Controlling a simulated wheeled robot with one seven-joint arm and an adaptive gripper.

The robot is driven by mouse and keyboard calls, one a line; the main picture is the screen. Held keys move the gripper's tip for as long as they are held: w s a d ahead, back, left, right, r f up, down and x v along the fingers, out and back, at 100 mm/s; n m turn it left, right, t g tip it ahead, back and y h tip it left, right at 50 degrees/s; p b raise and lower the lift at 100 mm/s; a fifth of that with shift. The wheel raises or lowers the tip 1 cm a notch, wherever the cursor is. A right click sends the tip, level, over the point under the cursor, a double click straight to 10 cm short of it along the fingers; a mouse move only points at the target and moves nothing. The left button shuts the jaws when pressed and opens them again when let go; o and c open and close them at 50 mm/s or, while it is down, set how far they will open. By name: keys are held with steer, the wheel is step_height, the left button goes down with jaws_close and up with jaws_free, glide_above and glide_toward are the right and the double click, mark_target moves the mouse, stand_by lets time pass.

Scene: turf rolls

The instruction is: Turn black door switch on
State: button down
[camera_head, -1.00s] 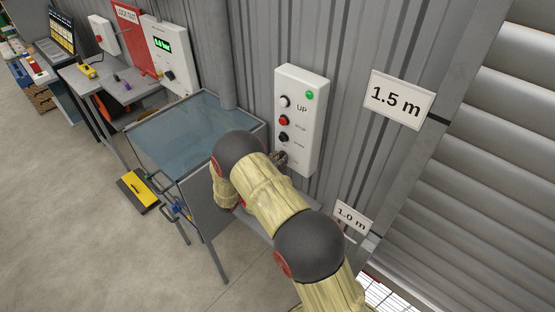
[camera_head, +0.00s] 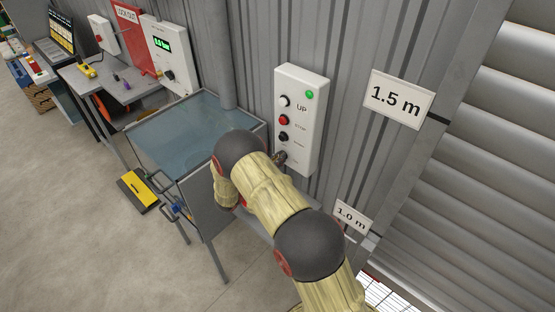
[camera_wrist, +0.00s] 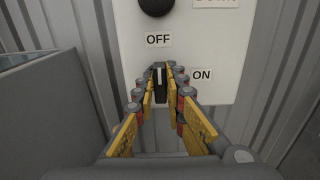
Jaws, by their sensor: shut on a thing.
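The black door switch (camera_wrist: 159,74) is a dark knob with a pale mark low on the white control box (camera_head: 301,122). In the wrist view it sits between the OFF label (camera_wrist: 158,40), above it, and the ON label (camera_wrist: 201,76), to its right. The pale mark stands about upright, on the OFF side. My gripper (camera_wrist: 160,90) is shut on the switch, one finger on each side. In the head view my gripper (camera_head: 280,158) is small against the lower box, and the switch is hidden there.
The box also bears a green lamp (camera_head: 309,95), a white button (camera_head: 285,102), a red button (camera_head: 284,120) and a black button (camera_head: 283,137). A grey tank (camera_head: 190,130) stands close to the left. A shutter (camera_head: 480,170) is on the right.

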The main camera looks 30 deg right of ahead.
steer(key=shift+m+b, duration=0.3)
steer(key=shift+b, duration=0.2)
steer(key=m+b, duration=0.5)
steer(key=b, duration=0.3)
steer(key=m+b, duration=0.6)
steer(key=b, duration=0.2)
steer(key=m+b, duration=0.6)
steer(key=b, duration=0.2)
steer(key=shift+s+f, duration=0.2)
steer(key=shift+f, duration=0.2)
steer(key=shift+r+m, duration=0.1)
steer(key=shift+m, duration=0.2)
steer(key=c, duration=1.9)
jaws_free()
steer(key=shift+o, duration=0.3)
